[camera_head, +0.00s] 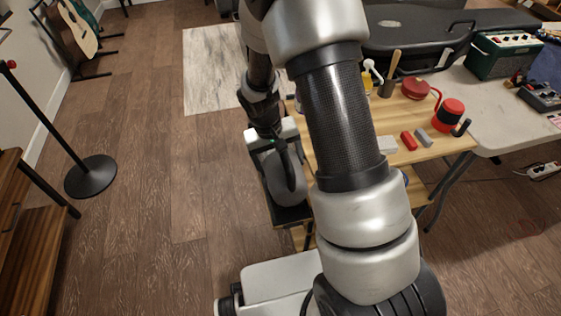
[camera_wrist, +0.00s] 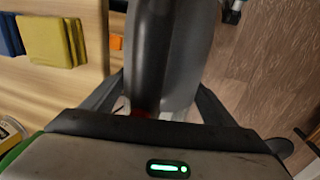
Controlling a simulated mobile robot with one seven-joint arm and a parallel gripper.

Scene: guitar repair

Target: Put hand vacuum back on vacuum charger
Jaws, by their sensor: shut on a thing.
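The hand vacuum (camera_head: 285,184), grey with a dark curved handle, is in my gripper (camera_head: 268,137) at the left edge of the wooden work table. In the wrist view the vacuum's grey and dark body (camera_wrist: 172,50) runs up between the two fingers of my gripper (camera_wrist: 155,105), which are shut on it. A dark flat surface (camera_head: 292,214) shows just below the vacuum; I cannot tell whether they touch. I cannot make out the vacuum charger for certain in either view. My arm covers part of the table.
The wooden table (camera_head: 445,151) holds a red-and-black container (camera_head: 450,114), a red block (camera_head: 408,141) and other small items. Folded yellow cloths (camera_wrist: 48,40) lie left in the wrist view. A black stand base (camera_head: 91,176) is at left. The wooden floor (camera_head: 150,200) between is clear.

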